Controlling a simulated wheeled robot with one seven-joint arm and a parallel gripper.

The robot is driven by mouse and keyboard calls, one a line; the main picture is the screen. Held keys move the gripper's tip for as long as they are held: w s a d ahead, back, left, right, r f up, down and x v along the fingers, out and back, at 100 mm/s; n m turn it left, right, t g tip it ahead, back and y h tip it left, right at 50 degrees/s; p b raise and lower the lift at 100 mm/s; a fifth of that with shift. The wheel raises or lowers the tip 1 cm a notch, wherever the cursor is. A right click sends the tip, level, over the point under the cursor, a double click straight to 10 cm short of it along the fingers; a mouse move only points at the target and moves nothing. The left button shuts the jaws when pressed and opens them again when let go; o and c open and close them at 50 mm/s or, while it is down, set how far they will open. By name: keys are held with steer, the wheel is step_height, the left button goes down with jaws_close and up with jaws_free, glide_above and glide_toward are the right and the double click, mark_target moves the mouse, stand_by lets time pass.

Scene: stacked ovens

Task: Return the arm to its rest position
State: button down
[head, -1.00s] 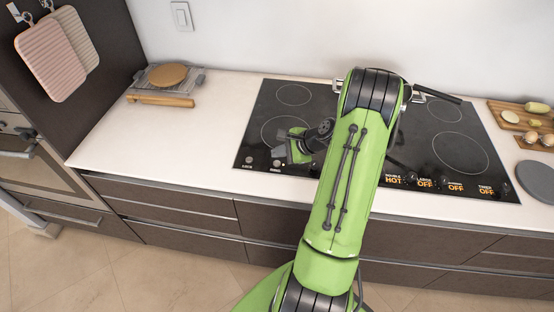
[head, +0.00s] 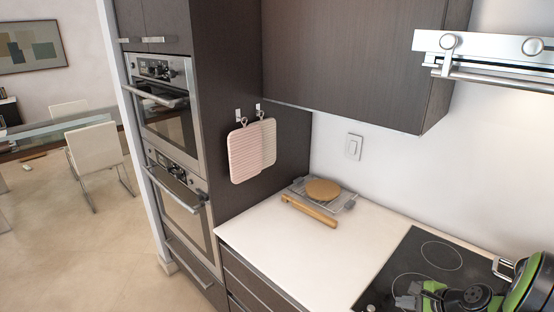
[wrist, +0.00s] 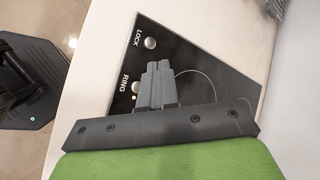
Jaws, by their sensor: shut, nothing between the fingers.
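My arm shows only in part at the bottom right corner of the head view, in green and black, over the cooktop (head: 425,255). My gripper (head: 405,300) is at the lower edge there, partly cut off. In the wrist view my gripper (wrist: 158,72) has its two grey fingers together with nothing between them. The fingers are over the black cooktop corner (wrist: 190,68), near the RING and LOCK knobs. Whether they touch the glass I cannot tell.
Two stacked ovens (head: 165,110) stand in a tall cabinet at left, doors shut. Pot holders (head: 245,152) hang on its side. A rolling pin (head: 309,211) and a wire rack with a round board (head: 323,190) lie on the white counter (head: 290,255). A range hood (head: 490,50) is above right.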

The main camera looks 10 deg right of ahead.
steer(key=s+a+r+n+g+h, duration=0.1)
steer(key=s+a+r+n+g, duration=0.1)
steer(key=a+r+n, duration=0.6)
steer(key=s+a+r+n+g+h, duration=0.1)
steer(key=s+a+r+n, duration=0.25)
steer(key=a+r, duration=0.45)
steer(key=s+a+r+n, duration=0.1)
steer(key=s+a+n, duration=0.3)
steer(key=s, duration=0.3)
steer(key=s+a+r+n+h, duration=0.1)
steer(key=s+a+n, duration=0.3)
steer(key=s, duration=0.3)
steer(key=shift+a+r+n+t, duration=0.15)
steer(key=shift+r+n+t, duration=0.15)
steer(key=shift+n, duration=0.55)
